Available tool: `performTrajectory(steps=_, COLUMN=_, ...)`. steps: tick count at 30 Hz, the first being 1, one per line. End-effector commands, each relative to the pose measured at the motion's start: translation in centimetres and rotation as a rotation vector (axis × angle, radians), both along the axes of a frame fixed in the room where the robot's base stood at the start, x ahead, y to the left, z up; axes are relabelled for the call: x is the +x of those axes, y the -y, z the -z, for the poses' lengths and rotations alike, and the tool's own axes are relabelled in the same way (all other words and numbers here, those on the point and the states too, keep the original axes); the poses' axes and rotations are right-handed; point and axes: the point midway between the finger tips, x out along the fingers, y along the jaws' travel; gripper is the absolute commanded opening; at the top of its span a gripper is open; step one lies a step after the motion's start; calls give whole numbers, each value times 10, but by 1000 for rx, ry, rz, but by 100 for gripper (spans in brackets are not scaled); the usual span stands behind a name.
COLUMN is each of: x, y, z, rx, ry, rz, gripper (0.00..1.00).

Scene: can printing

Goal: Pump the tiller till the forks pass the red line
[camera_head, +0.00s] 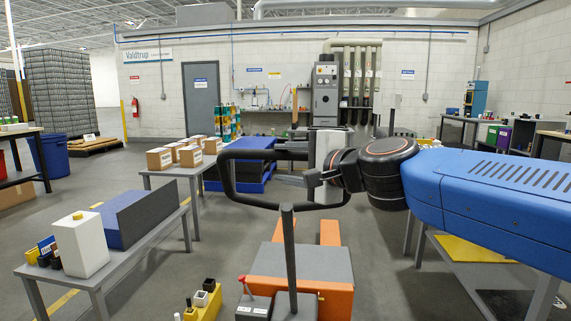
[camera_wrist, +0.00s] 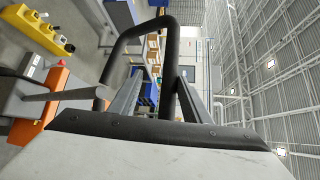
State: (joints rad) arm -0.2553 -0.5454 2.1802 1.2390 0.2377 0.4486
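The tiller is a black loop handle (camera_head: 230,185) on a dark upright stem (camera_head: 289,250). It rises from an orange and grey lift truck (camera_head: 300,265). Two orange forks (camera_head: 279,231) point away beyond it, low over the floor. My gripper (camera_head: 284,166) reaches in from the right at the loop's right part. In the wrist view the loop (camera_wrist: 120,45) stands right before my gripper (camera_wrist: 161,80). One side of the loop runs between the two grey fingers, with a gap beside the left finger. The fingers look apart. I cannot make out a red line.
A left table (camera_head: 150,226) holds a white jug (camera_head: 80,245) and a blue-grey box (camera_head: 135,215). Cartons (camera_head: 160,159) stand on another table behind. A yellow block with knobs (camera_head: 205,302) is beside the truck. A table with a yellow sheet (camera_head: 470,250) is at right.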

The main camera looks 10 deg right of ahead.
Motion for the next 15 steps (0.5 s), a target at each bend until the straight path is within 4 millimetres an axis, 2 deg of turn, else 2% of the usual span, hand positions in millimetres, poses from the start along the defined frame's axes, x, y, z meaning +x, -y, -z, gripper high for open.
performTrajectory(steps=9, x=-2, y=1, z=0, rx=-1, ry=0, rz=0, gripper=39)
performTrajectory(steps=15, x=-19, y=10, z=-3, rx=0, ry=1, rz=0, gripper=39)
